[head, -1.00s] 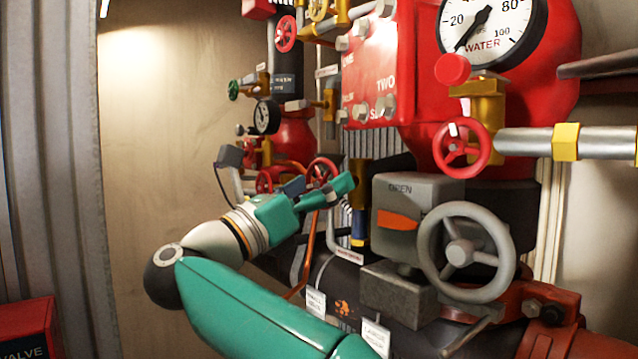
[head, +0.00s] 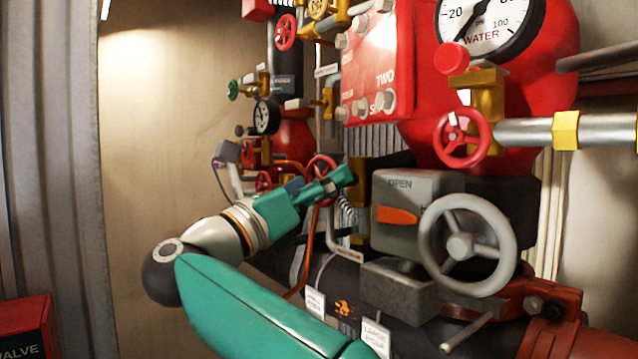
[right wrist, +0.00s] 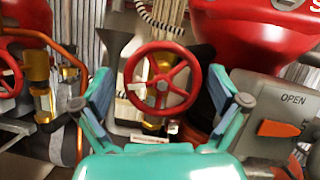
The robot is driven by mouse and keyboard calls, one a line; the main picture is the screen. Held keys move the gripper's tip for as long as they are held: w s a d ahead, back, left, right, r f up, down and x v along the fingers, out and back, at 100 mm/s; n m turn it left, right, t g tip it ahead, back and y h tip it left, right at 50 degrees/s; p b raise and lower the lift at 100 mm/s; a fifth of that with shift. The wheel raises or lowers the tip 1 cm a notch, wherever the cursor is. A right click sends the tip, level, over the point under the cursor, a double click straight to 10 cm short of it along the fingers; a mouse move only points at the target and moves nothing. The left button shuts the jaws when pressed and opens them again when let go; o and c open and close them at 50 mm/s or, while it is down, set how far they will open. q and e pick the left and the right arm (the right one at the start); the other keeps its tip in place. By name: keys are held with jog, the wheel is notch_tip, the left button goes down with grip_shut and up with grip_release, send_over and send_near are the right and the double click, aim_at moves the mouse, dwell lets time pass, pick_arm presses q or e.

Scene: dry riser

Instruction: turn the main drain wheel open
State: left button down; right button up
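A red handwheel with spokes (right wrist: 162,86) is centred in the right wrist view, in front of a yellow valve body. It also shows in the head view (head: 319,160), partly hidden by my gripper. No label on it is legible, so I cannot confirm it is the main drain wheel. My right gripper (right wrist: 160,82) is open, its blue-padded fingers spread to the left and right of the wheel. The wheel appears between the fingertips, and contact is not clear. In the head view my right gripper (head: 322,182) is close to this wheel. My left gripper is not in view.
Right of the wheel stands a grey box marked OPEN (head: 401,207) with a large grey handwheel (head: 460,246). Another red wheel (head: 462,138) is above it, below a water gauge (head: 485,22). Smaller wheels and pipes crowd the left. A red box (head: 25,325) is at lower left.

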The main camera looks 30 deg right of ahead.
dwell(0.3)
jog(key=v, duration=1.2)
jog(key=shift+f, duration=0.15)
